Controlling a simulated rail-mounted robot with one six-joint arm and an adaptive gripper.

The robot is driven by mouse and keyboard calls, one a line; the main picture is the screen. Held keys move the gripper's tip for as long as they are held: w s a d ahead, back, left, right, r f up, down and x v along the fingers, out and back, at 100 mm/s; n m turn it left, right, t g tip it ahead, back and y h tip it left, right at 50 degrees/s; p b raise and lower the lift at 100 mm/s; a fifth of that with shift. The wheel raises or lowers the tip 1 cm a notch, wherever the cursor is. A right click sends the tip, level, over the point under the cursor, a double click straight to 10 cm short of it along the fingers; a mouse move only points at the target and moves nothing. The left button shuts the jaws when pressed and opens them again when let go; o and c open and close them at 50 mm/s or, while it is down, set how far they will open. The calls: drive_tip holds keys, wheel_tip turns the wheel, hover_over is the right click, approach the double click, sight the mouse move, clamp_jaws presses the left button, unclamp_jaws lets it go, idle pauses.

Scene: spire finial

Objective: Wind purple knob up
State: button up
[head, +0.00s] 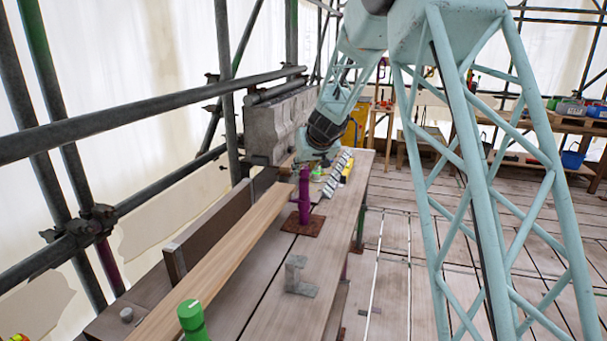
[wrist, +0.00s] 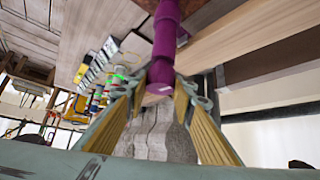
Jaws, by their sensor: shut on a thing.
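A purple post-like part (head: 304,195) stands upright on a rust-brown base plate (head: 303,224) on the planks, with a short purple piece at its side. In the wrist view the purple part (wrist: 164,40) runs from the top edge down to an end between my fingers. I take this end to be the knob. My gripper (wrist: 161,90) has its yellow-padded fingers closed around that end, one on each side. In the head view my gripper (head: 318,165) is small, just behind the purple part, and its fingertips are hard to make out.
A carved grey stone block (head: 275,125) stands behind at the left. A row of small items (head: 338,175) lies right of my gripper. A green cylinder (head: 190,318) and a grey metal bracket (head: 298,275) stand nearer. Scaffold poles (head: 130,115) cross the left side.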

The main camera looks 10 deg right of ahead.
drive_tip(key=shift+s+d+f+n+y, duration=0.1)
drive_tip(key=shift+d+f+n+y, duration=0.1)
drive_tip(key=shift+n+y, duration=0.25)
drive_tip(key=shift+w+r+n+y+b, duration=0.2)
drive_tip(key=shift+r+n+y+b, duration=0.3)
drive_tip(key=shift+n, duration=0.35)
drive_tip(key=shift+w+n+g+y, duration=0.1)
drive_tip(key=shift+n+g+y, duration=0.2)
drive_tip(key=shift+n+y, duration=0.25)
drive_tip(key=shift+n, duration=0.55)
drive_tip(key=n+g+y, duration=0.1)
drive_tip(key=n, duration=0.1)
drive_tip(key=n+g+y, duration=0.2)
drive_tip(key=n, duration=0.1)
drive_tip(key=shift+a+y, duration=0.1)
drive_tip(key=shift+y, duration=0.2)
drive_tip(key=shift+n+g+y+p, duration=0.35)
drive_tip(key=shift+n+g+y, duration=0.25)
drive_tip(key=shift+n+g, duration=0.8)
drive_tip(key=shift+a+r+n+g+p, duration=0.1)
drive_tip(key=shift+n+g+p, duration=0.7)
drive_tip(key=shift+n+p, duration=0.9)
drive_tip(key=shift+n+g+p, duration=0.9)
drive_tip(key=shift+n+p, duration=0.4)
drive_tip(key=shift+p, duration=0.65)
drive_tip(key=shift+n+g+p, duration=0.7)
drive_tip(key=shift+n+p, duration=0.1)
drive_tip(key=shift+p, duration=1.15)
